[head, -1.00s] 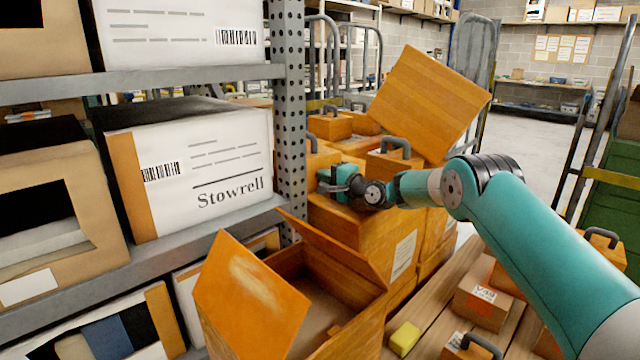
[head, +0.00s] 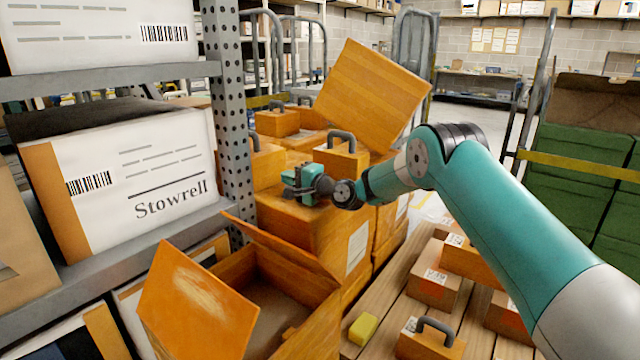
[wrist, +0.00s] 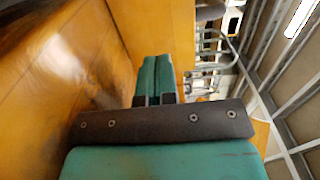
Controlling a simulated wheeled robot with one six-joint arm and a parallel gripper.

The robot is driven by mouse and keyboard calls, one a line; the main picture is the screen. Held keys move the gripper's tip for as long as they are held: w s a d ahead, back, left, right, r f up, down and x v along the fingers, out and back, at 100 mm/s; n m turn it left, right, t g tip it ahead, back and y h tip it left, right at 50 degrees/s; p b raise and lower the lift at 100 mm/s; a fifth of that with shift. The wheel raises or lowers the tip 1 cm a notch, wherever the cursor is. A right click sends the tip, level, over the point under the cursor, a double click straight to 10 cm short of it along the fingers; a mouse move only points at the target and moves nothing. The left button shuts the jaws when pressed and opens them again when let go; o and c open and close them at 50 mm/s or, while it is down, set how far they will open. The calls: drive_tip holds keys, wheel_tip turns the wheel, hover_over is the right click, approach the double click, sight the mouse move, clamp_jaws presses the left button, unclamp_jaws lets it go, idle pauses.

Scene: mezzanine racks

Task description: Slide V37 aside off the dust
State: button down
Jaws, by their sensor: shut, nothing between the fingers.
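Several small orange blocks lie on a slatted wooden pallet (head: 405,310) at the lower right of the head view. One block (head: 433,290) has a white label with a red mark below it; the label starts with V, but its digits are too small to read surely. Another labelled block (head: 470,262) lies behind it. I cannot tell which is V37, and I make out no clear dust on the pallet. My gripper (head: 294,180) is shut and empty, beside the stacked orange boxes, left of and well above the pallet. Its fingers (wrist: 155,78) lie together in the wrist view.
A yellow sponge-like block (head: 363,328) and a handled orange block (head: 430,340) sit at the pallet's near end. An open orange box (head: 200,305) stands left of it. A rack post (head: 226,130) rises beside the boxes. Green crates (head: 580,165) stand at right.

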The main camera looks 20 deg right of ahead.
drive_tip(key=v, duration=0.4)
drive_tip(key=d+v, duration=0.1)
drive_tip(key=v, duration=0.2)
drive_tip(key=shift+w, duration=0.25)
drive_tip(key=shift+s+d, duration=0.3)
drive_tip(key=shift+s, duration=0.25)
drive_tip(key=shift+s+a+r, duration=0.15)
drive_tip(key=shift+a+r, duration=0.1)
drive_tip(key=shift+a, duration=0.1)
drive_tip(key=s+a+r+n+g, duration=0.3)
drive_tip(key=s+a, duration=0.1)
drive_tip(key=s, duration=0.2)
drive_tip(key=s+a+r+n+g+h, duration=0.1)
drive_tip(key=s+a+r+n+g, duration=0.2)
drive_tip(key=s, duration=0.4)
drive_tip(key=s+a+r+n+g, duration=0.2)
drive_tip(key=s+a+n+g, duration=0.15)
drive_tip(key=s, duration=0.25)
drive_tip(key=s+d+n+g+h, duration=0.1)
drive_tip(key=s+n+h, duration=0.1)
drive_tip(key=s, duration=0.7)
drive_tip(key=s+d+f+n+g+h, duration=0.1)
drive_tip(key=s+d+n+g+h, duration=0.1)
drive_tip(key=s, duration=0.7)
drive_tip(key=s+d+f+n+g+h, duration=0.1)
drive_tip(key=s+n, duration=0.3)
drive_tip(key=s, duration=0.6)
drive_tip(key=shift+d+g+h, duration=0.35)
drive_tip(key=shift+d+h, duration=0.05)
drive_tip(key=shift+d, duration=0.3)
